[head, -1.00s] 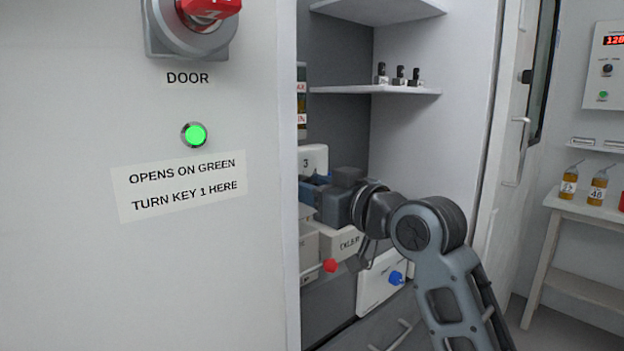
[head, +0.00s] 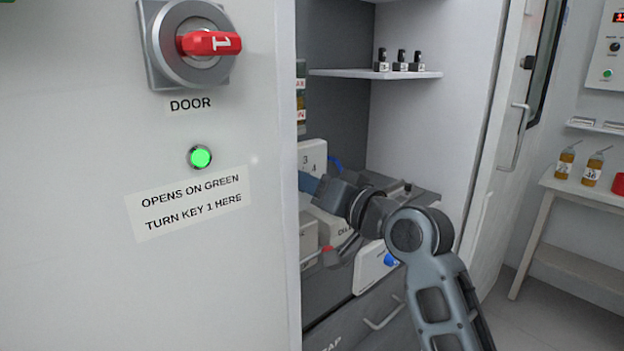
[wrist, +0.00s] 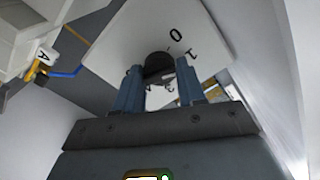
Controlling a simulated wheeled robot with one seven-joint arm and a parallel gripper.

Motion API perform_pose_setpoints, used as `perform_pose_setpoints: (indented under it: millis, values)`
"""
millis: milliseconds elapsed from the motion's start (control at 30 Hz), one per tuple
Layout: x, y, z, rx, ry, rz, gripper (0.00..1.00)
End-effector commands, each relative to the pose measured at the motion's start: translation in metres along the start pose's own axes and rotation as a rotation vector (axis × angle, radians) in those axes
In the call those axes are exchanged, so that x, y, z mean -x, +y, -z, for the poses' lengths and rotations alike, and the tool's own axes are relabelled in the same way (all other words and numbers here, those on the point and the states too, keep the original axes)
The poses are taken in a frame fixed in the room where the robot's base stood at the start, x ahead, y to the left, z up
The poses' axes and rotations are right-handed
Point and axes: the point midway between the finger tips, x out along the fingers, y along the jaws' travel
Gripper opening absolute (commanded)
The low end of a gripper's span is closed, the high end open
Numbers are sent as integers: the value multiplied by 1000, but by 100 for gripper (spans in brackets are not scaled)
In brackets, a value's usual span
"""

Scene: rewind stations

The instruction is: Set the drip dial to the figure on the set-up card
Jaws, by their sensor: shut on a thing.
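The drip dial is a white plate (wrist: 130,45) with a dark round knob (wrist: 158,64) in the wrist view. The figures 0 and 1 read clearly beside the knob; others are partly covered. My gripper (wrist: 160,78) has its two blue fingers closed on either side of the knob. In the head view, a white plate with 3 and 4 (head: 313,153) shows inside the cabinet, and my gripper (head: 310,184) is just below it, partly hidden by the cabinet's front edge. I cannot tell the dial's setting. I cannot make out the set-up card.
Above my arm is a shelf (head: 375,74) with small dark items. A side table (head: 590,190) holds bottles at right.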

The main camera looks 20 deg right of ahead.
Motion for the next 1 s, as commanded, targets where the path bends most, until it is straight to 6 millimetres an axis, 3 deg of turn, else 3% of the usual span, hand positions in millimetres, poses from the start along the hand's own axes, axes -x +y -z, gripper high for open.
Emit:
perform_pose_setpoints:
  millis: [400,433,600,667,1000]
  values:
    - [0,1,-1,-8,-1,-1,9]
    - [0,1,-1,-7,-1,-1,41]
    - [0,1,0,-7,0,-1,58]
    - [0,1,0,-7,0,-1,63]
    - [7,1,-1,-7,1,-1,63]
